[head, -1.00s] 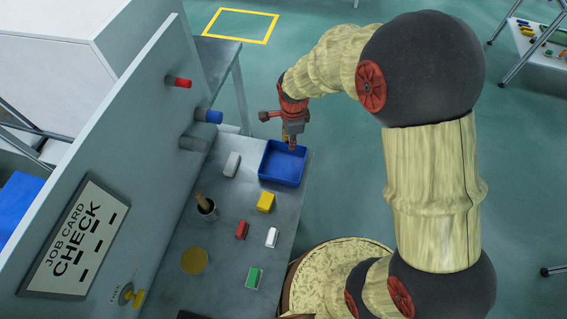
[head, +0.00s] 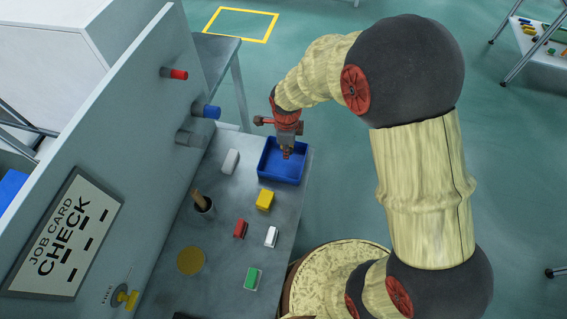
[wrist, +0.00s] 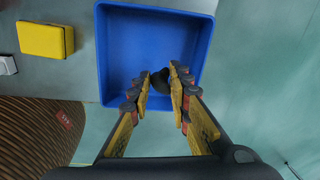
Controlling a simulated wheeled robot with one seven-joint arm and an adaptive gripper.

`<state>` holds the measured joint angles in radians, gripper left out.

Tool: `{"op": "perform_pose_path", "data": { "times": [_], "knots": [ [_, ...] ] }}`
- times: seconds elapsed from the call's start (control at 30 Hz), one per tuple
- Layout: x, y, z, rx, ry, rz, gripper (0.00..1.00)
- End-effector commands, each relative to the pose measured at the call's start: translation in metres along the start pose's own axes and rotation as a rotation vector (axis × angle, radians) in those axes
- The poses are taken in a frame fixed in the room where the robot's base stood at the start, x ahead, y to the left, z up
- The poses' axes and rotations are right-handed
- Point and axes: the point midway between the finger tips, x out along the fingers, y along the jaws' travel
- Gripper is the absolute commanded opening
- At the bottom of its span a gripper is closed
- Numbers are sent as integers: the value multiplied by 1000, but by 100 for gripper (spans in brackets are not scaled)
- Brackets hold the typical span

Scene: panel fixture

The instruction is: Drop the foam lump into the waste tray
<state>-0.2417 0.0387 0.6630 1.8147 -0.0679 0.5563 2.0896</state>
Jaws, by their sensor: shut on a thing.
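The waste tray (head: 278,174) is a blue, square, shallow tray at the far end of the grey bench. It fills the upper middle of the wrist view (wrist: 122,42) and looks empty inside. My gripper (head: 287,154) is over the tray, pointing down. In the wrist view my gripper (wrist: 160,76) has its fingertips closed in on a small dark lump, the foam lump (wrist: 160,82). The lump is partly hidden by the fingers and appears against the tray's near part. Its height above the tray floor cannot be told.
A yellow block (head: 265,200), red block (head: 240,229), white block (head: 271,237) and green block (head: 253,278) lie nearer on the bench.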

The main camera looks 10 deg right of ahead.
Motion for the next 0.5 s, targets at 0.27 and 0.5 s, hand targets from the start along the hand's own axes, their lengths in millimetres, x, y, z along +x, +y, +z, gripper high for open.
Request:
{"op": "perform_pose_path", "data": {
  "times": [0.27, 0.5],
  "knots": [
    [8, 0, 0, 0, 0, -1, 9],
    [7, 0, 0, 0, 0, -1, 27]
  ]
}}
